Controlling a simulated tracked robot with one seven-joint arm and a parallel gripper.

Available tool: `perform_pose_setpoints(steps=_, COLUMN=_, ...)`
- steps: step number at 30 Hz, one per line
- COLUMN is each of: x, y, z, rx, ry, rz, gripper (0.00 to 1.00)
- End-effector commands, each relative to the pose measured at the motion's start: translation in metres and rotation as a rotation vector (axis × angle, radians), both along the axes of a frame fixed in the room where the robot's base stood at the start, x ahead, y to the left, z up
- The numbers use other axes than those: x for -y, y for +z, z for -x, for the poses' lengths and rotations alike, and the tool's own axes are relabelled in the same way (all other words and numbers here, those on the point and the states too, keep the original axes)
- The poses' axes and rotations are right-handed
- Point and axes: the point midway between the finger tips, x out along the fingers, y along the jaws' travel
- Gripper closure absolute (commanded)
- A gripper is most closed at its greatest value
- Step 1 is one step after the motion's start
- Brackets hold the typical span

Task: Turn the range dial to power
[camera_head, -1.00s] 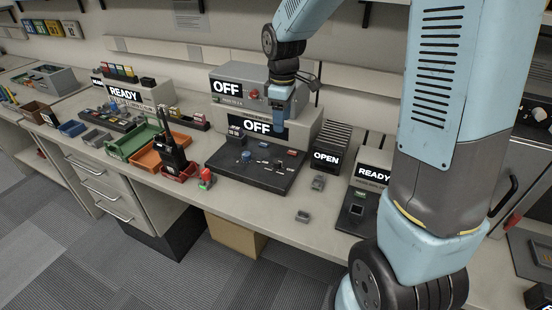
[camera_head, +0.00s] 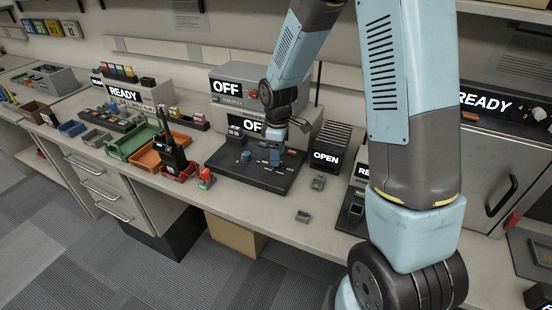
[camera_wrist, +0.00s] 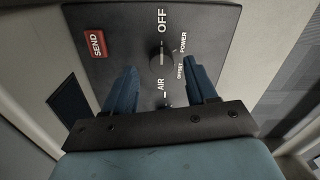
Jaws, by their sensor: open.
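The range dial (camera_wrist: 162,60) is a round dark grey knob on a dark panel (camera_wrist: 215,25), with OFF, POWER, OFFSET and AIR printed around it. A white mark on it appears to point toward OFF. My gripper (camera_wrist: 163,76) is open, its two blue fingers on either side of the dial in the wrist view. I cannot tell whether they touch it. In the head view my gripper (camera_head: 273,161) is low over the dark panel (camera_head: 240,174), where it hides part of it. The screen behind (camera_head: 250,125) reads OFF and is partly covered by my wrist.
A red SEND button (camera_wrist: 95,43) is beside the dial. A ribbed unit marked OPEN (camera_head: 326,158) stands to the right.

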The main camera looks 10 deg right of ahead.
Motion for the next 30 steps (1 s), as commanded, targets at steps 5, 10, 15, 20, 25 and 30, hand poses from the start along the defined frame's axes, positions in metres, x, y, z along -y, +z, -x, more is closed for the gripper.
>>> perform_pose_setpoints(steps=5, x=0.0, y=-0.018, z=0.0, rx=-0.001, ry=0.0, rz=0.001, gripper=0.43)
perform_pose_setpoints(steps=10, x=0.0, y=-0.023, z=0.0, rx=0.001, ry=0.0, rz=0.0, gripper=0.43)
perform_pose_setpoints(steps=15, x=0.0, y=-0.023, z=0.0, rx=0.001, ry=0.0, rz=0.0, gripper=0.43)
perform_pose_setpoints(steps=20, x=0.0, y=-0.023, z=0.0, rx=0.001, ry=0.0, rz=0.0, gripper=0.52)
perform_pose_setpoints(steps=25, x=0.0, y=-0.023, z=0.0, rx=0.001, ry=0.0, rz=0.0, gripper=0.68)
perform_pose_setpoints(steps=30, x=-0.001, y=-0.023, z=-0.001, rx=0.002, ry=0.0, rz=0.0, gripper=0.84)
